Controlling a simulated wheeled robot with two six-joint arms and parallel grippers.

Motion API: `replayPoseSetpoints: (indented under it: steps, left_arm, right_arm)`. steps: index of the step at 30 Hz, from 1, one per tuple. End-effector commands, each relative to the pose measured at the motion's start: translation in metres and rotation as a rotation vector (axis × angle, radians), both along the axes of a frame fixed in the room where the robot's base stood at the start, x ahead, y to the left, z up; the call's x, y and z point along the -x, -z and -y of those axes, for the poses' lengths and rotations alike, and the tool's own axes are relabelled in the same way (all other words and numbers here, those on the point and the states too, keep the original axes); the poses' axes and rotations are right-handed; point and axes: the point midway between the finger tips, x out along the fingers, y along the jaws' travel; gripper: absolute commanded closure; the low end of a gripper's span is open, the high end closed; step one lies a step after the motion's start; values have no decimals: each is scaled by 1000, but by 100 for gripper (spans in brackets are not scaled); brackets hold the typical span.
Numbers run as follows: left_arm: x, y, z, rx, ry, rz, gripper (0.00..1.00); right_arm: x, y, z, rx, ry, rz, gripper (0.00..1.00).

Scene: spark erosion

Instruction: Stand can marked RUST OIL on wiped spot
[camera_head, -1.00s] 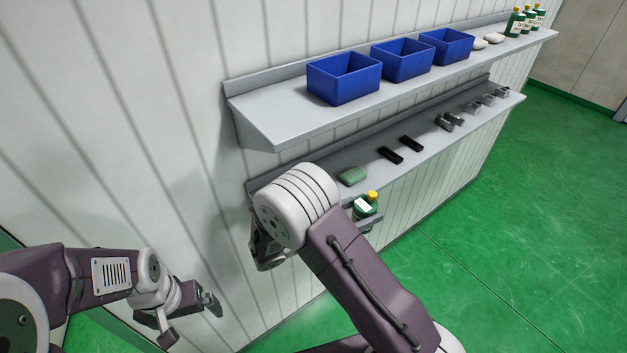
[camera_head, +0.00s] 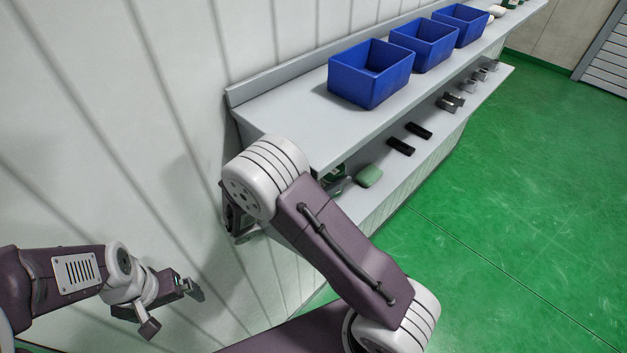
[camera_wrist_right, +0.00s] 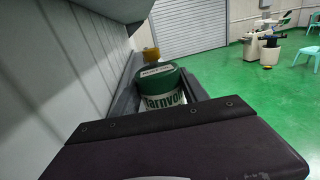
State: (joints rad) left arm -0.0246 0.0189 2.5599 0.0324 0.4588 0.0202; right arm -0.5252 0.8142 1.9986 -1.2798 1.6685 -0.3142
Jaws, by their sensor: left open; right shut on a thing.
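In the head view only a sliver of the can (camera_head: 337,171) shows, at the left end of the lower shelf (camera_head: 362,208), behind my right arm and the upper shelf's edge. I cannot tell whether it touches the shelf. No wiped spot can be made out. My left gripper (camera_head: 176,309) is open and empty near the wall.
A green sponge (camera_head: 369,177) lies on the lower shelf just right of the can. Two black blocks (camera_head: 401,147) and several grey metal parts (camera_head: 450,102) lie further along. The upper shelf (camera_head: 290,122) overhangs and carries three blue bins (camera_head: 370,88).

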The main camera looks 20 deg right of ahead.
Motion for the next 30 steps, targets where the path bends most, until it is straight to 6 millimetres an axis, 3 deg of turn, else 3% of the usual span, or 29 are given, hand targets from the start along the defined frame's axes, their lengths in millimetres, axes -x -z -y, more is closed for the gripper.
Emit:
replayPoseSetpoints:
  steps: [1,2,9,16,26,27,29,30]
  left_arm:
    - [0,19,0,0,0,1,2]
    - [0,25,0,0,0,0,2]
    - [0,31,0,0,0,-1,2]
    - [0,70,0,0,0,-1,2]
    - [0,67,0,0,0,0,2]
    - [0,66,0,0,0,0,2]
    - [0,66,0,0,0,0,2]
    - [0,66,0,0,0,0,2]
  right_arm:
    - [0,20,1,1,-2,-1,100]
    - [0,26,1,1,-3,-1,100]
    - [-1,34,1,1,-7,0,100]
    - [-2,75,3,1,-14,0,100]
    - [-3,72,3,1,-17,0,100]
    - [-3,72,3,0,-17,0,40]
    - [-3,72,3,0,-17,0,26]
    - [-3,72,3,0,-17,0,26]
